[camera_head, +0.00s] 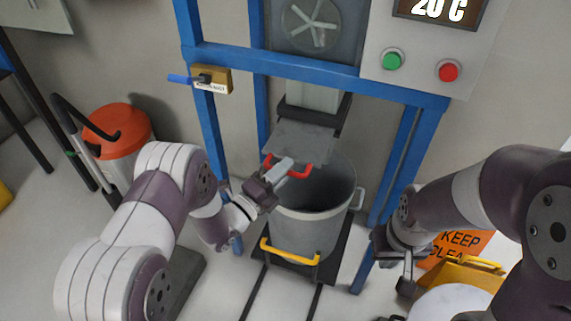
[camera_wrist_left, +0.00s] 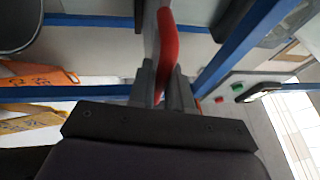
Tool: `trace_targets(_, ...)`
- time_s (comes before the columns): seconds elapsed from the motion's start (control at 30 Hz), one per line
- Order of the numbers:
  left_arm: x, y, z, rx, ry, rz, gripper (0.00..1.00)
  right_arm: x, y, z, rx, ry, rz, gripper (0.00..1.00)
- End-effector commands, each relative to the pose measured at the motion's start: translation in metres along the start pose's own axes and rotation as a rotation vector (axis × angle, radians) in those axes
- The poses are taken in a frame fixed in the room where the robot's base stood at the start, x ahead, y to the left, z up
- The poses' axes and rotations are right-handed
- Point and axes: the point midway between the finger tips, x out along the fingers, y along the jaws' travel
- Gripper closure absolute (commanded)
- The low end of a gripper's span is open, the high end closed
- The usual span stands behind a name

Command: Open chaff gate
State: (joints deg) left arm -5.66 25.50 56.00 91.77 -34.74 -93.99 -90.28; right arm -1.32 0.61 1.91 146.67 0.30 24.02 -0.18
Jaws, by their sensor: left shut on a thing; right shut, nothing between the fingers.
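The chaff gate is a flat grey plate (camera_head: 303,143) that sticks out toward me from the dark frame under the chute (camera_head: 314,98). It lies above the back of the grey bucket (camera_head: 310,222). A red handle (camera_head: 298,171) is on its front edge. My left gripper (camera_head: 287,168) is shut on the red handle, over the bucket's rim. In the left wrist view the handle (camera_wrist_left: 167,45) passes between the fingers (camera_wrist_left: 163,85). My right gripper (camera_head: 406,282) is shut and empty, low at the right, away from the gate.
The bucket has a yellow front handle (camera_head: 290,253) and stands on a dark base. Blue posts (camera_head: 405,150) flank it. A panel with a green button (camera_head: 392,61) and red button (camera_head: 448,71) is above right. An orange-lidded bin (camera_head: 117,130) stands left; an orange sign (camera_head: 458,245) is right.

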Motion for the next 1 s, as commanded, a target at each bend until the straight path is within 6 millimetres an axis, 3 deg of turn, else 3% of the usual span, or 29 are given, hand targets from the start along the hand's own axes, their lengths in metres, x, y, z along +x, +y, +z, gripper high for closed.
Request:
trace_targets(0.1, 0.0, 0.001, 0.0, -0.001, -0.001, 0.001, 1.0, 0.0, 0.0, 0.0, 0.0, 0.0, 0.0, 1.0)
trace_targets(0.13, 0.0, 0.001, 0.0, -0.001, -0.001, 0.001, 0.75, 0.0, 0.0, 0.0, 0.0, 0.0, 0.0, 1.0)
trace_targets(0.2, 0.0, 0.0, 0.0, -0.001, -0.001, 0.0, 0.6, 0.0, 0.0, 0.0, 0.0, 0.0, 0.0, 1.0)
trace_targets(0.57, -0.006, 0.0, 0.001, 0.0, -0.002, 0.0, 0.6, 0.0, 0.0, 0.0, 0.0, 0.0, 0.0, 1.0)
trace_targets(0.67, -0.022, 0.0, 0.002, -0.001, -0.004, 0.001, 0.6, 0.0, 0.0, 0.0, 0.0, 0.0, 0.0, 1.0)
trace_targets(1.0, -0.104, 0.0, 0.002, -0.002, -0.007, 0.0, 0.6, 0.002, 0.0, 0.0, 0.0, 0.0, 0.0, 1.0)
